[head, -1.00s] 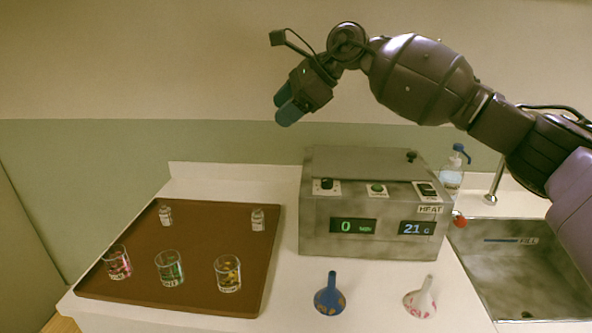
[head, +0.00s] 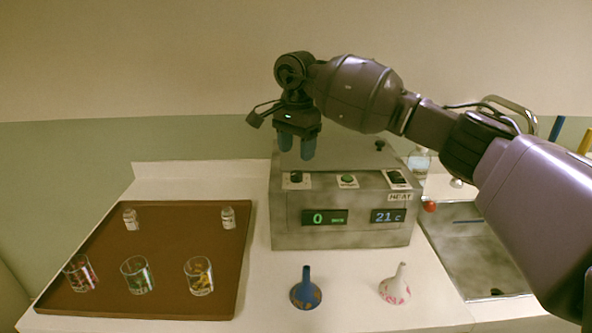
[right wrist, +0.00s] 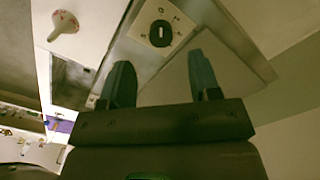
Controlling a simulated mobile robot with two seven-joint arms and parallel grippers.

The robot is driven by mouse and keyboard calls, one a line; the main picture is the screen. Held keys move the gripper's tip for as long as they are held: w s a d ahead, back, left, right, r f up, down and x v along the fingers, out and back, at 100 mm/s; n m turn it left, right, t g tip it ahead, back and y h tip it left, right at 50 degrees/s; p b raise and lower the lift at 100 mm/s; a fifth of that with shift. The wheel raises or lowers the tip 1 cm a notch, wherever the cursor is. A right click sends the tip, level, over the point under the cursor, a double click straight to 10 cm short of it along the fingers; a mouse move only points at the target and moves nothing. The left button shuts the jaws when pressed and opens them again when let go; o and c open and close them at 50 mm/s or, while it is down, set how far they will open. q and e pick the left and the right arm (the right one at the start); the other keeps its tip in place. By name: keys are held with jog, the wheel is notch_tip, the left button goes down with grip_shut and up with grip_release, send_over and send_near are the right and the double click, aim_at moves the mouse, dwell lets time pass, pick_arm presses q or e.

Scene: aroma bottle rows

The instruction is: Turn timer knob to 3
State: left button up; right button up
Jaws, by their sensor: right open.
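The timer knob (head: 296,177) is black and sits on a white label plate at the left of the grey machine's (head: 345,235) top front. A green display (head: 325,217) below it reads 0. My right gripper (head: 296,152) is open and empty, with blue-grey fingers pointing down just above the knob in the head view. In the right wrist view the knob (right wrist: 160,34) lies ahead, in line with the space between the fingers (right wrist: 160,78) and apart from them. Its dial marks are too small to read surely. My left gripper is not in view.
A green button (head: 347,180) and a black switch (head: 397,178) share the panel. A brown tray (head: 170,214) with glasses and small bottles is at left. A blue funnel (head: 306,292) and a white funnel (head: 396,287) stand in front. A sink (head: 470,250) is at right.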

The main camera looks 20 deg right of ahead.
aim_at(296, 173)
notch_tip(296, 173, down, 4)
jog(key=shift+f, duration=1.05)
jog(key=shift+c, duration=0.5)
jog(key=c, duration=0.8)
jog(key=shift+r, duration=0.1)
